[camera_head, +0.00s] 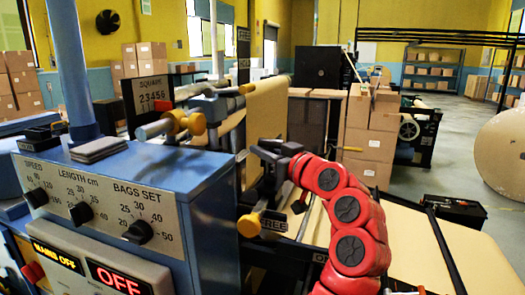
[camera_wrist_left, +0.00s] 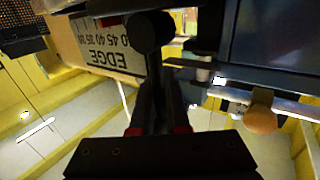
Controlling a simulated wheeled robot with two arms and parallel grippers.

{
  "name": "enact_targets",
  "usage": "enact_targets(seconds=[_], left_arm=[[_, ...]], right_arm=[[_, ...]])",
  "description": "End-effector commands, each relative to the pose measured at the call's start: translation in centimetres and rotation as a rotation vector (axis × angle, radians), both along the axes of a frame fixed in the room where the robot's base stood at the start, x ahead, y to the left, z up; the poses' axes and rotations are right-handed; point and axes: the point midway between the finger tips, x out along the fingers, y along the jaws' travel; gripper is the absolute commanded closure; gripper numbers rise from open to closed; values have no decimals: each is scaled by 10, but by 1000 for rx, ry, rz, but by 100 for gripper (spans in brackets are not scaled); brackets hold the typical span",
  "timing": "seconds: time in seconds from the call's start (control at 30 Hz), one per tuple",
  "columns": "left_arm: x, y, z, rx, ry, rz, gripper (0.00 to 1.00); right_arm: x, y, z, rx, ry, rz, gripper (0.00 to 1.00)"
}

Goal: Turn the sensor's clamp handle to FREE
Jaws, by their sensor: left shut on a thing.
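My left gripper (camera_head: 268,155) is at the end of the red arm in the head view, at mid-height to the right of the blue control box. In the left wrist view its dark fingers (camera_wrist_left: 158,85) are shut on a dark handle with a round black knob (camera_wrist_left: 150,32). That knob is close to a white scale plate marked EDGE (camera_wrist_left: 108,48). The sensor body and the handle's exact angle cannot be made out. In the head view a FREE label (camera_head: 272,225) sits below the gripper, beside a yellow knob (camera_head: 248,224). My right gripper is not in view.
The blue control box (camera_head: 175,200) with dials and an OFF display stands at left. A square-set plate (camera_head: 152,97) and yellow knobs are above it. Kraft paper (camera_head: 440,235) spreads at right. Stacked cartons (camera_head: 368,140) stand behind the arm.

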Motion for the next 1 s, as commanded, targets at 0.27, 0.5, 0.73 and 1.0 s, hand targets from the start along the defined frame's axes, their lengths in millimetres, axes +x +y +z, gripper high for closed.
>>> enact_targets(seconds=[0.27,0.5,0.73,1.0], left_arm=[[0,0,0,0,0,-1,100],[-1,0,-3,-7,-19,-1,100],[-8,3,-9,-37,-112,3,100],[-21,7,-10,-107,-328,2,100]], right_arm=[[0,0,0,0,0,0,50],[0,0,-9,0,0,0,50],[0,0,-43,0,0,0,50],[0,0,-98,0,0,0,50]])
